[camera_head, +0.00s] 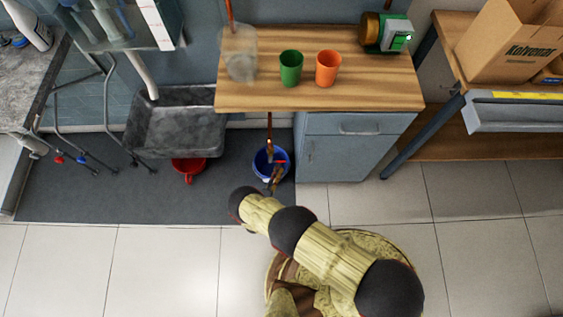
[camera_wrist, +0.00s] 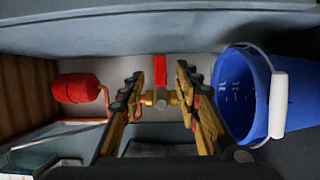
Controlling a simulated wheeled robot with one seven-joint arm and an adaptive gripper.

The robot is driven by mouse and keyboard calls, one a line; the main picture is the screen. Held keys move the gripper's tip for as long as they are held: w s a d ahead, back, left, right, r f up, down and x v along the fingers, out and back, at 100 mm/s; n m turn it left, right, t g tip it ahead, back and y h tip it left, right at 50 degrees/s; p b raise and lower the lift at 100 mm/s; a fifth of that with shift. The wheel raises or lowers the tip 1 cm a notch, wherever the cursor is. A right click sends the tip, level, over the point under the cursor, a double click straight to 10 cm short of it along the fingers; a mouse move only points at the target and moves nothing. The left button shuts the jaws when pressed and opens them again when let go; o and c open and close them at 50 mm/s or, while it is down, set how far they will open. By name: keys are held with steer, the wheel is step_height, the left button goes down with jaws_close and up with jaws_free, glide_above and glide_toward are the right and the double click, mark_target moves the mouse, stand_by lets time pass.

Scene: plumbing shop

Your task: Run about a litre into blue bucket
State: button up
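The blue bucket (camera_head: 258,166) stands on the dark floor mat below the wooden counter. In the wrist view the blue bucket (camera_wrist: 238,92), with a white grip on its wire handle, fills the right side. A brass valve (camera_wrist: 160,98) with a red lever (camera_wrist: 160,70) is on the pipework ahead of my gripper. My gripper (camera_wrist: 160,86) is open, its two fingers on either side of the valve in the picture; I cannot tell whether they touch it. In the head view my gripper (camera_head: 277,175) is over the bucket's right part and hides some of it.
A copper pipe (camera_head: 269,130) runs down under the counter (camera_head: 345,97). A grey cabinet (camera_head: 345,152) stands close right of the bucket. A grey sink (camera_head: 175,125) and a red bucket (camera_head: 188,168) are left. A red tank (camera_wrist: 78,88) is beside the valve. Green (camera_head: 290,70) and orange (camera_head: 327,70) cups stand above.

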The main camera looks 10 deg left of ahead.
mark_target(281, 161)
steer(key=shift+w+d+b, duration=0.2)
steer(key=shift+w+b, duration=0.05)
steer(key=shift+w, duration=1)
steer(key=shift+w+d+b, duration=0.2)
steer(key=shift+w, duration=1.05)
steer(key=c, duration=0.3)
jaws_close()
